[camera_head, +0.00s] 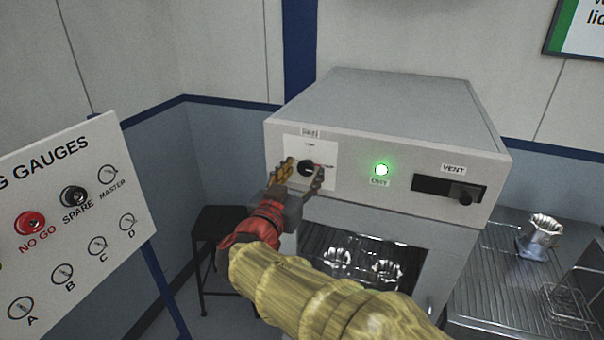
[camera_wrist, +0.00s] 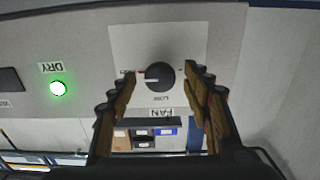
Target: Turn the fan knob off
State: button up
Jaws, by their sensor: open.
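The fan knob (camera_head: 306,168) is a dark round dial on a white plate (camera_head: 325,153), under a FAN label, on the left of a grey cabinet's front. In the wrist view the knob (camera_wrist: 159,77) has a pale pointer line toward the picture's left, near a small red mark. My gripper (camera_head: 304,170) is in front of the plate with its fingers on either side of the knob. In the wrist view my gripper (camera_wrist: 160,78) is open around the knob, with gaps visible on both sides. The fingers partly hide the plate in the head view.
A green light (camera_head: 381,170) labelled DRY glows right of the plate. A VENT slider (camera_head: 460,196) is farther right. Metal housings (camera_head: 388,272) sit in the cabinet's open chamber. A gauge board (camera_head: 60,225) stands at left, a dark stool (camera_head: 218,222) behind it.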

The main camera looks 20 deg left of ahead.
jog(key=shift+c, duration=1.1)
jog(key=c, duration=0.9)
jog(key=shift+c, duration=0.2)
